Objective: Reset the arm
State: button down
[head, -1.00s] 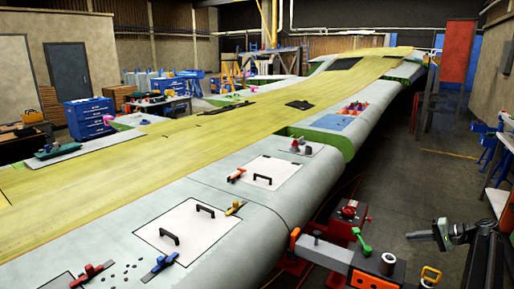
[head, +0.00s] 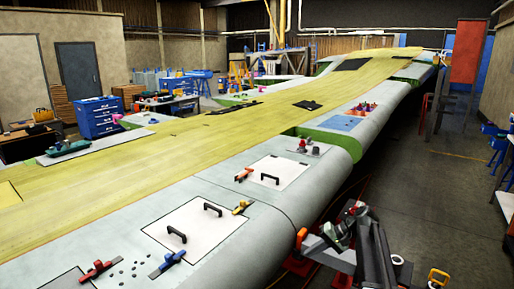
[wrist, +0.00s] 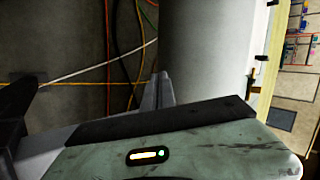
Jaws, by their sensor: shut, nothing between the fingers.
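My gripper (head: 333,236) is in the lower right of the head view, at the end of my dark arm, in front of the grey and red jig bracket beside the wing's rounded edge. In the wrist view the two slim grey fingers of my gripper (wrist: 160,90) stand close together, shut, with nothing held between them. The large wing (head: 240,188), pale grey with a yellow-green band, lies left of my gripper. I cannot tell from the head view how far the fingertips are from the bracket behind them.
White panels with black handles (head: 196,226) and small red, blue and yellow clamps (head: 172,260) sit on the wing. A red-orange jig bracket (head: 301,238) stands at its edge. Cables (wrist: 138,40) run over the floor. The aisle floor (head: 430,190) at right is open.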

jog(key=s+a+f+n+g+h, duration=0.1)
jog(key=s+a+f+h, duration=0.2)
jog(key=s+a, duration=0.35)
jog(key=s+a+f+n+g+h, duration=0.1)
jog(key=s+a+f+n+h, duration=0.2)
jog(key=s, duration=0.7)
jog(key=s+d+m+h, duration=0.1)
jog(key=s+d+h, duration=0.1)
jog(key=d, duration=0.4)
jog(key=shift+s+f+m+h, duration=0.3)
jog(key=shift+s+f+h, duration=0.1)
jog(key=shift+s, duration=0.45)
